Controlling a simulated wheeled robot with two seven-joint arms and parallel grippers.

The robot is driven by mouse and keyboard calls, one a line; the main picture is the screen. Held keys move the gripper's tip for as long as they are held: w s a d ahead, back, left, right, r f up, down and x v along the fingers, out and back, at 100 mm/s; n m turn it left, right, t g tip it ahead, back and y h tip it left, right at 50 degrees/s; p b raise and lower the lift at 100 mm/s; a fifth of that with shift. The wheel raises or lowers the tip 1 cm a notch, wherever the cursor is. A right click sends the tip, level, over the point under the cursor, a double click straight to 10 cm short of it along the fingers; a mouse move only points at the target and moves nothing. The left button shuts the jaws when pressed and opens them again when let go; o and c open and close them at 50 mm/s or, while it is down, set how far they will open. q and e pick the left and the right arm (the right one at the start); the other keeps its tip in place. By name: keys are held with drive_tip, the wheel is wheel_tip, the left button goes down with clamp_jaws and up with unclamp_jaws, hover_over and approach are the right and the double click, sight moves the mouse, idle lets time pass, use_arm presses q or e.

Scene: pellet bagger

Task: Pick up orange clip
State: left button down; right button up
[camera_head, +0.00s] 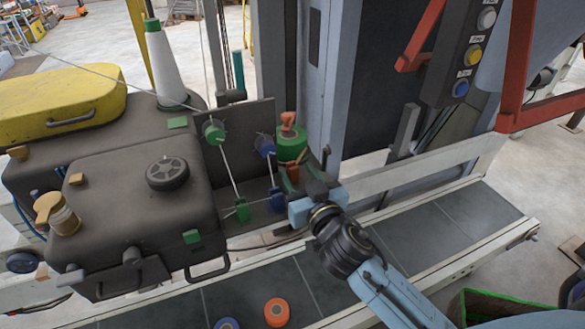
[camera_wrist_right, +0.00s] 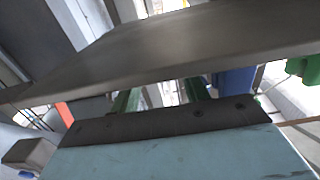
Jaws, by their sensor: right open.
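A small orange piece (camera_head: 288,118), which looks like the orange clip, sits on top of a green roll (camera_head: 292,145) at the back of the machine in the head view. A second orange-brown piece (camera_head: 293,170) shows just below the roll, close to my right fingers; I cannot tell which is the clip. My right gripper (camera_head: 302,172) is open, just in front of and below the green roll. In the right wrist view, the gap between the fingers (camera_wrist_right: 160,96) shows no clearly held object, and a dark plate crosses in front. My left gripper is out of view.
Green and blue thread guides (camera_head: 265,148) with rods stand left of my right gripper. A dark machine housing (camera_head: 130,190) fills the left. A conveyor (camera_head: 440,225) runs along the front, with an orange roll (camera_head: 277,312) on it. A control panel (camera_head: 465,60) is at right.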

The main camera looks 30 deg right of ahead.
drive_tip(key=shift+w, duration=0.7)
clamp_jaws()
